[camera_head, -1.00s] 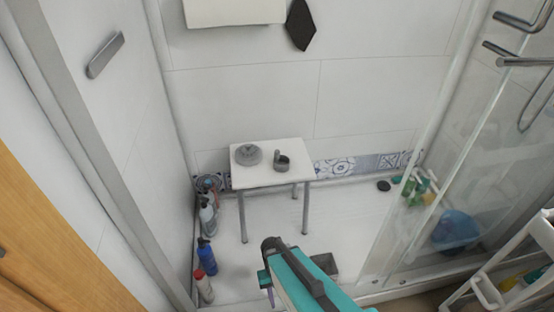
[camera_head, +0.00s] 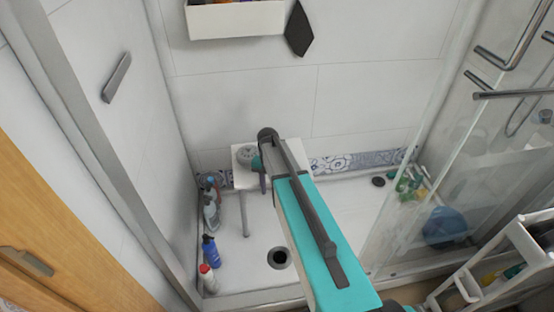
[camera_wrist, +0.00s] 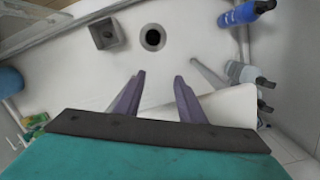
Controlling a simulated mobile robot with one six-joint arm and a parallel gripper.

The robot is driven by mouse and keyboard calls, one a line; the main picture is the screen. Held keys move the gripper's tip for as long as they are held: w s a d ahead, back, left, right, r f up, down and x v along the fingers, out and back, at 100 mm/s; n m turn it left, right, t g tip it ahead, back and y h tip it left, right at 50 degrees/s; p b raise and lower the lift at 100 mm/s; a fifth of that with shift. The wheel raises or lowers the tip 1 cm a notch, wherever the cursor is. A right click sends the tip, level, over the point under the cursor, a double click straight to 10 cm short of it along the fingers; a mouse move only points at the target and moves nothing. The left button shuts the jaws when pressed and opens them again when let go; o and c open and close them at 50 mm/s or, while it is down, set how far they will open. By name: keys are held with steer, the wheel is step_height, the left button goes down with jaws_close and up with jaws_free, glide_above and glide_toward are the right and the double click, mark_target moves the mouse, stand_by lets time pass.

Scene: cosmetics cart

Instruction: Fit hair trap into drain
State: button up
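The drain (camera_head: 279,258) is a dark round hole with a grey rim in the white shower floor. It also shows in the wrist view (camera_wrist: 153,38). A grey round ridged piece (camera_head: 246,152) sits on the white stool (camera_head: 243,180); I cannot tell whether it is the hair trap. My arm hides the right part of the stool in the head view. My gripper (camera_wrist: 159,78) is open and empty, its two purple fingers apart. It hangs over the stool, whose white top (camera_wrist: 230,106) shows below the fingers; in the wrist view the drain appears above the fingertips.
A grey square box (camera_wrist: 107,33) stands on the floor near the drain. Several bottles, including a blue one (camera_head: 209,249), line the left wall. A glass screen (camera_head: 408,205) and white cart (camera_head: 500,265) are at right. A blue basin (camera_head: 444,227) shows behind the glass.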

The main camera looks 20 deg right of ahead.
steer(key=w+d+r+m+p, duration=0.1)
steer(key=w+d+r, duration=0.1)
steer(key=w+r, duration=0.2)
steer(key=w+d+r+m+t+p, duration=0.1)
steer(key=w+d+r, duration=0.2)
steer(key=r, duration=0.7)
steer(key=w+d+r+m+p, duration=0.2)
steer(key=w+r, duration=0.3)
steer(key=r, duration=0.3)
steer(key=shift+w+d, duration=0.15)
steer(key=shift+d, duration=0.05)
steer(key=shift+f, duration=0.1)
steer(key=shift+f, duration=4.25)
steer(key=shift+f, duration=0.1)
steer(key=shift+f+p, duration=0.45)
steer(key=shift+f, duration=2.05)
steer(key=shift+c, duration=0.4)
jaws_close()
